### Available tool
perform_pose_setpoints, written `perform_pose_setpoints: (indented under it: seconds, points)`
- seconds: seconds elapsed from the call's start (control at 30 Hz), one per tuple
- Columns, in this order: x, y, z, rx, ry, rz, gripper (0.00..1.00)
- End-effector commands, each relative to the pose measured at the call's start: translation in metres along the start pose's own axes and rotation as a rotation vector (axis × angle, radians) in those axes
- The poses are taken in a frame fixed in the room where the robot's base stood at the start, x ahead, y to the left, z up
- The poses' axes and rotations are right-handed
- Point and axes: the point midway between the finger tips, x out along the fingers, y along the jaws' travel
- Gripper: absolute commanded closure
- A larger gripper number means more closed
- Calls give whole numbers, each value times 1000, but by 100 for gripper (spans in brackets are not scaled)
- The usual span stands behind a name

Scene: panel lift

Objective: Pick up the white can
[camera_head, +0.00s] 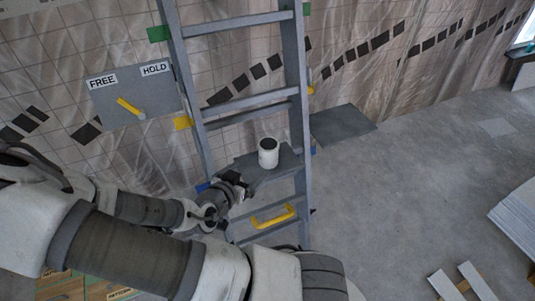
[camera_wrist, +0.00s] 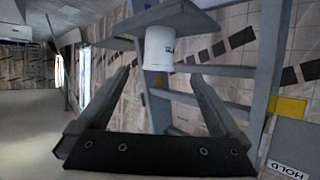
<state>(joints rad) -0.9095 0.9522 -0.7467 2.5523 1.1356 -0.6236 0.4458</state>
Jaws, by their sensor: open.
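The white can (camera_head: 268,153) stands upright on a small grey shelf (camera_head: 262,174) fixed to the grey ladder-like frame. Its top looks dark. In the wrist view, which is upside down, the white can (camera_wrist: 160,48) shows beyond and between the two fingers, with small dark lettering on its side. My gripper (camera_wrist: 159,80) is open and empty, its fingers spread wide on either side of the can in the picture. In the head view my gripper (camera_head: 240,184) is at the left of the shelf, lower than the can and apart from it.
The ladder frame's rails (camera_head: 296,80) and rungs (camera_head: 238,22) surround the shelf. A yellow handle (camera_head: 272,218) sits below it. A panel marked FREE and HOLD (camera_head: 133,101) with a yellow lever (camera_head: 130,107) is on the wall at left. The grey floor (camera_head: 410,190) at right is mostly clear.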

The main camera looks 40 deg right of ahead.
Motion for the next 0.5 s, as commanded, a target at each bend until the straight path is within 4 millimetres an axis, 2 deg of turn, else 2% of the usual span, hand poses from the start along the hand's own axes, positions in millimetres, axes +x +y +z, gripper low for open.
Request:
perform_pose_setpoints:
  seconds: [0.17, 0.5]
  points:
    - [7, 1, -2, 2, 36, 0, 0]
    - [33, 2, 0, 3, 32, 2, 0]
